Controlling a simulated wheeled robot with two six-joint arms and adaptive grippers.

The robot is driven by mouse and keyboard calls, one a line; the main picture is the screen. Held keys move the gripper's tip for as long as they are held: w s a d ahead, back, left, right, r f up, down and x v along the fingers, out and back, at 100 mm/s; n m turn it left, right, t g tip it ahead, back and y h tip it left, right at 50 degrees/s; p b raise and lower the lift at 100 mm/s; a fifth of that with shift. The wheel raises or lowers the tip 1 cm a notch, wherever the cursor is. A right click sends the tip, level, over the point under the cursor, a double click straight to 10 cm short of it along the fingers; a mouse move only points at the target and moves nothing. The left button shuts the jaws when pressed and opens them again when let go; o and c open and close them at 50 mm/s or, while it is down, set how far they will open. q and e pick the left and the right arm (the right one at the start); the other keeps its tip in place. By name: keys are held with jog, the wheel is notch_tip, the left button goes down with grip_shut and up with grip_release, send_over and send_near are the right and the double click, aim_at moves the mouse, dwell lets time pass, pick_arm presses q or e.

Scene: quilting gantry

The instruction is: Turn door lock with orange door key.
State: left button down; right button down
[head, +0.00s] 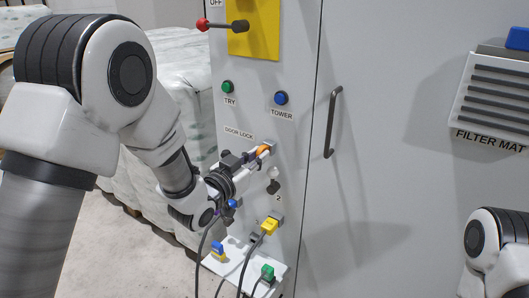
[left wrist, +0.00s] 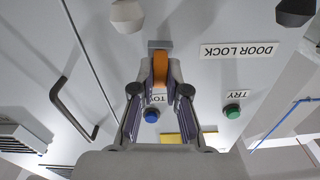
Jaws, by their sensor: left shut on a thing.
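The orange door key (head: 263,150) is between the fingers of my left gripper (head: 254,157), which is shut on it. In the left wrist view the key (left wrist: 161,68) shows between the two fingertips (left wrist: 161,78), and its far end meets a grey block, the door lock (left wrist: 158,44), on the panel. I cannot tell how deep the key sits in it. The DOOR LOCK label (head: 239,133) is on the panel above and left of the gripper. Part of the lock is hidden behind the gripper in the head view. My right gripper is out of view.
A green TRY button (head: 228,87) and a blue TOWER button (head: 281,98) sit above. A knob (head: 273,187) and a yellow plug (head: 268,226) with a cable are below. A dark door handle (head: 333,122) is to the right. A small white shelf (head: 228,262) holds connectors.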

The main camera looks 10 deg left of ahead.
pick_arm(q)
jog(key=shift+r+n+p, duration=0.15)
jog(key=shift+n+p, duration=0.3)
jog(key=shift+n, duration=0.15)
jog(key=c, duration=1.5)
grip_release()
jog(key=shift+n, duration=0.4)
jog(key=shift+c, duration=0.2)
jog(key=o, duration=0.4)
jog(key=shift+o, duration=0.2)
jog(key=shift+s, duration=0.1)
